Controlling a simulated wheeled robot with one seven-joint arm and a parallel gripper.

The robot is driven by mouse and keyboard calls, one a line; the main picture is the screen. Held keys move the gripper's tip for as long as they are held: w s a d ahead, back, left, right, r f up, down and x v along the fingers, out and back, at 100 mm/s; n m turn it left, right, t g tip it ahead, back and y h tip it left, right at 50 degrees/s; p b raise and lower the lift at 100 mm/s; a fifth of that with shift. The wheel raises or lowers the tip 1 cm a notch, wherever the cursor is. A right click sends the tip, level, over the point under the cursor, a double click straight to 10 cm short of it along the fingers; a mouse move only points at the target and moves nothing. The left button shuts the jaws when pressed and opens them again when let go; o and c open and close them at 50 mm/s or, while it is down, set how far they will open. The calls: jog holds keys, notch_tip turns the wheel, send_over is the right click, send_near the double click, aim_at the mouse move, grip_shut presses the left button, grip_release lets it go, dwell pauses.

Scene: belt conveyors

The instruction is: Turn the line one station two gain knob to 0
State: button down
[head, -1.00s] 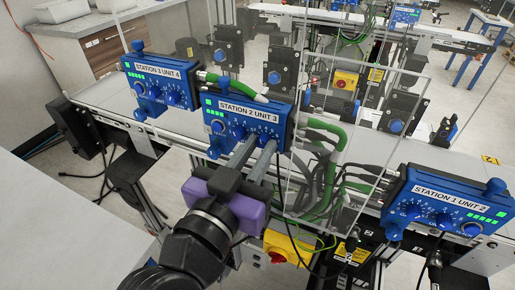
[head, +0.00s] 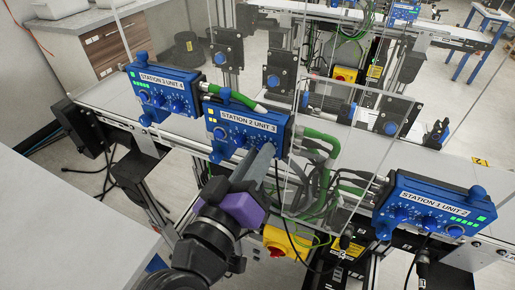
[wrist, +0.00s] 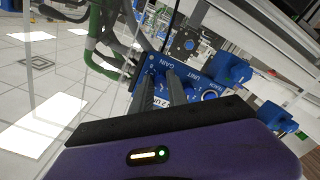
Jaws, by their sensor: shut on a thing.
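The blue station 2 box (head: 246,121), labelled "STATION 2 UNIT 3", is in the middle of the head view. Its row of knobs runs below the label, and its small lights show yellow. My gripper (head: 265,154), with a purple body, reaches the right end of that row. In the wrist view, my gripper's fingers (wrist: 161,80) meet the blue panel (wrist: 150,68) beside the word "GAIN". The fingers are shut on the gain knob, which they mostly hide. Its pointer and scale cannot be read.
Similar blue boxes stand on either side: the station 3 box (head: 163,90) to the left and the station 1 box (head: 435,207) to the right. A clear panel (head: 345,140), green hoses (head: 318,143) and a yellow switch (head: 283,243) are close to my arm.

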jog(key=shift+r+n+p, duration=0.1)
jog(key=shift+n+p, duration=0.6)
jog(key=shift+n, duration=0.4)
jog(key=c, duration=1.3)
grip_release()
jog(key=shift+s, duration=0.1)
jog(key=b+v, duration=0.1)
jog(key=v, duration=0.6)
jog(key=shift+s+a+b, duration=0.15)
jog(key=shift+s+b, duration=0.15)
jog(key=shift+b, duration=0.05)
